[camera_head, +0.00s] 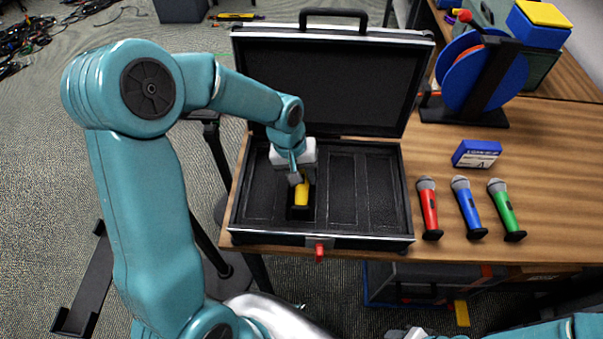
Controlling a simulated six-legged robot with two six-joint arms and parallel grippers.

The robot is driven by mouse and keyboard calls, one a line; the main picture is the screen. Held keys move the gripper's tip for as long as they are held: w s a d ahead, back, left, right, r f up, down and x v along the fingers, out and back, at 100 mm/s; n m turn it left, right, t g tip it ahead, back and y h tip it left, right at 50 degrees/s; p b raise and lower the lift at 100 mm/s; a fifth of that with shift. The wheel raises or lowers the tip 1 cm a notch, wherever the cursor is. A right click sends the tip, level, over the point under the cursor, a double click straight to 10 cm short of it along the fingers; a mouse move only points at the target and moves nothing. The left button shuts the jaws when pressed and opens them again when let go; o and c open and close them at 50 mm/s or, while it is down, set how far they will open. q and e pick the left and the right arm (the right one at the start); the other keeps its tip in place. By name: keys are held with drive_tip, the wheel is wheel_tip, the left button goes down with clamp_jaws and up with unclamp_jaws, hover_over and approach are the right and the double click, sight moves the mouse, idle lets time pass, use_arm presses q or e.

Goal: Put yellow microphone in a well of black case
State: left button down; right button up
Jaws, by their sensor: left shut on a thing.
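The black case (375,238) stands open on the wooden table, its lid raised at the back and several long wells in its base. The yellow microphone (302,194) is at the second well from the left, its yellow body pointing toward the case's front edge. My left gripper (298,180) is over that well, shut on the yellow microphone. The gripper hides the microphone's far end, and I cannot tell whether it rests on the well floor. Part of my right gripper (405,333) shows at the bottom edge, its fingers not clear.
A blue cable reel (470,75) stands at the back right. The case's red latch (319,250) overhangs the table's front edge.

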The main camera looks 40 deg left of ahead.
use_arm(q)
drive_tip(key=c, duration=1)
unclamp_jaws()
drive_tip(key=shift+w+a+f, duration=0.1)
drive_tip(key=shift+f, duration=0.1)
drive_tip(key=shift+r, duration=0.1)
drive_tip(key=shift+r, duration=0.1)
drive_tip(key=shift+r, duration=0.3)
drive_tip(key=r, duration=0.3)
drive_tip(key=s+a+r, duration=0.1)
drive_tip(key=r, duration=0.3)
drive_tip(key=a+r, duration=0.1)
drive_tip(key=r, duration=0.3)
drive_tip(key=shift+s+r+p, duration=0.15)
drive_tip(key=shift+s+p, duration=0.05)
drive_tip(key=shift+p, duration=0.15)
drive_tip(key=shift+w, duration=0.1)
